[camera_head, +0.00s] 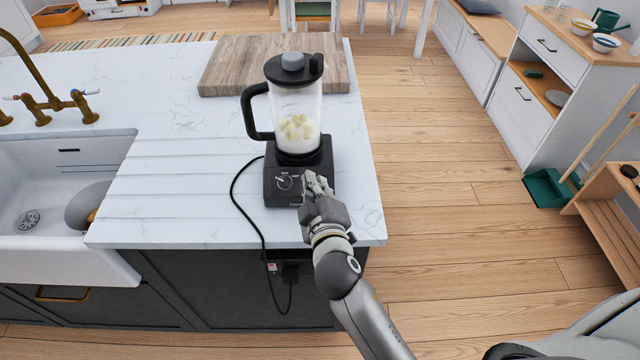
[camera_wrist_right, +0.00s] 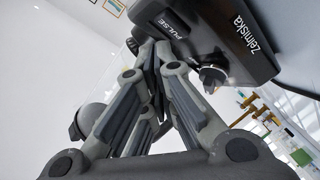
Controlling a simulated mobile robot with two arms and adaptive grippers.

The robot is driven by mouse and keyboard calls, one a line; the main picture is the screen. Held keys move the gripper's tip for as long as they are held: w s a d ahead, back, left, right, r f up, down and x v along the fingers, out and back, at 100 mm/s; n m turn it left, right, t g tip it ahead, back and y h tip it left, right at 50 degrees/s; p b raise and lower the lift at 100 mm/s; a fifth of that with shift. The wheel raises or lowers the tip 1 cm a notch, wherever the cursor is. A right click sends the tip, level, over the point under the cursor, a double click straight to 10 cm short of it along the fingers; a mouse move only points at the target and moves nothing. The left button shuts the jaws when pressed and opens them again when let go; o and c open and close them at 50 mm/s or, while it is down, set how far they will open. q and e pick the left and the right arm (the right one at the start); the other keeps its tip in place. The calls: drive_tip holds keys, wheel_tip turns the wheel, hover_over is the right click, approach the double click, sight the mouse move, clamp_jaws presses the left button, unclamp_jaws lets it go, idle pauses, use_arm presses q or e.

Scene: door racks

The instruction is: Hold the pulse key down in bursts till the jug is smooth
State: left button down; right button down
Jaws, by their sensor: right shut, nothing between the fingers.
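The blender stands on the white worktop, with its black base (camera_head: 284,187) near the right front corner. Its clear jug (camera_head: 306,106), lidded, holds white liquid with separate pale yellow chunks in it. My right gripper (camera_head: 317,184) is shut and empty, its fingertips at the right of the base's front panel. In the right wrist view the fingertips (camera_wrist_right: 153,52) are beside the PULSE lettering (camera_wrist_right: 164,24) on the base (camera_wrist_right: 215,35); the key itself is hidden behind them, so I cannot tell whether it is pressed. A dial (camera_wrist_right: 212,77) shows beside them. My left gripper is out of view.
A wooden board (camera_head: 235,62) lies behind the blender. The black cord (camera_head: 237,205) runs over the worktop's front edge to a socket (camera_head: 289,272). A sink (camera_head: 28,180) with a brass tap (camera_head: 38,85) is at left.

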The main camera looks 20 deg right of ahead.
drive_tip(key=shift+f, duration=0.15)
idle(0.3)
drive_tip(key=shift+w+d+f, duration=0.1)
drive_tip(key=shift+w+f, duration=0.1)
drive_tip(key=shift+w, duration=0.05)
drive_tip(key=shift+w+f+b, duration=0.15)
drive_tip(key=shift+f+b, duration=0.15)
drive_tip(key=shift+b, duration=0.1)
idle(1.7)
drive_tip(key=shift+r, duration=0.1)
idle(3.1)
drive_tip(key=shift+s+r+p, duration=0.45)
drive_tip(key=shift+r+p, duration=0.1)
drive_tip(key=shift+p, duration=0.05)
drive_tip(key=shift+r, duration=0.1)
drive_tip(key=s+r+p, duration=0.1)
drive_tip(key=r, duration=0.1)
drive_tip(key=s+a+r+p, duration=0.1)
drive_tip(key=r+p, duration=0.1)
drive_tip(key=shift+s, duration=0.4)
